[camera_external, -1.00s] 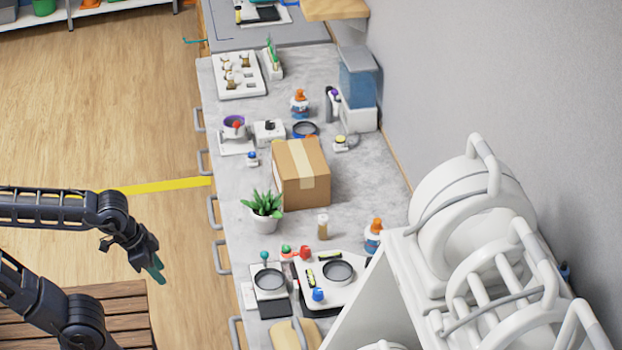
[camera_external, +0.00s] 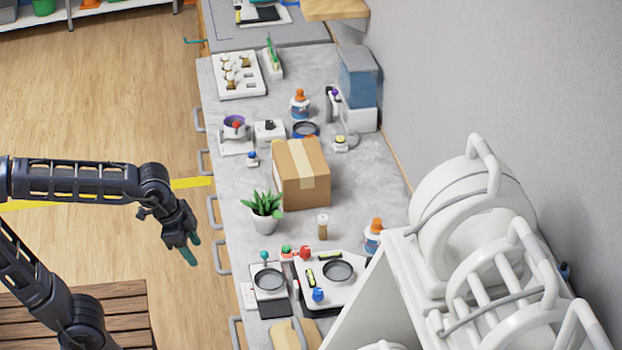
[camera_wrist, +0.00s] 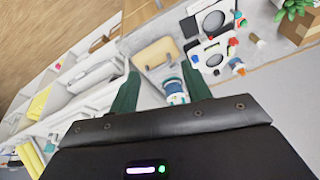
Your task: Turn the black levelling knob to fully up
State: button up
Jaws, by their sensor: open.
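A white levelling platform (camera_external: 340,290) with a round dark-rimmed plate, yellow bubble vials and coloured knobs sits near the front end of the grey bench. A red knob (camera_external: 305,252) is at its back left and a blue knob (camera_external: 317,295) at its front. I cannot clearly pick out the black knob; it is hidden or too small to tell. The platform also shows at the upper right of the wrist view (camera_wrist: 213,62). My gripper (camera_external: 191,252) is open and empty, over the floor left of the bench. Its green fingers (camera_wrist: 160,88) frame the wrist view.
A second dark-rimmed plate unit (camera_external: 270,282) stands just left of the platform. A potted plant (camera_external: 264,212), a cardboard box (camera_external: 302,172) and a small vial (camera_external: 323,227) stand behind. Drawer handles jut from the bench's left side.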

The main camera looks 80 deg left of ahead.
jog(key=w+a+r+m, duration=0.2)
jog(key=w+m, duration=0.1)
jog(key=w, duration=0.9)
jog(key=w+a+f+m+g, duration=0.1)
jog(key=w+a+f+m, duration=0.2)
jog(key=w, duration=0.6)
jog(key=w+a+f+m+g, duration=0.1)
jog(key=w+a+f+m, duration=0.15)
jog(key=w, duration=0.55)
jog(key=w+a+f+m+g, duration=0.1)
jog(key=w+a+f+m, duration=0.2)
jog(key=w, duration=0.6)
jog(key=w+a+f+m, duration=0.4)
jog(key=w+a+f, duration=0.1)
jog(key=w+f, duration=0.6)
jog(key=shift+n+g, duration=0.25)
jog(key=shift+g, duration=0.15)
notch_tip(320, 180, down, 10)
jog(key=shift+s+a+f, duration=0.1)
jog(key=shift+a+f, duration=0.05)
jog(key=shift+f, duration=0.05)
jog(key=c, duration=1)
jog(key=shift+n, duration=0.3)
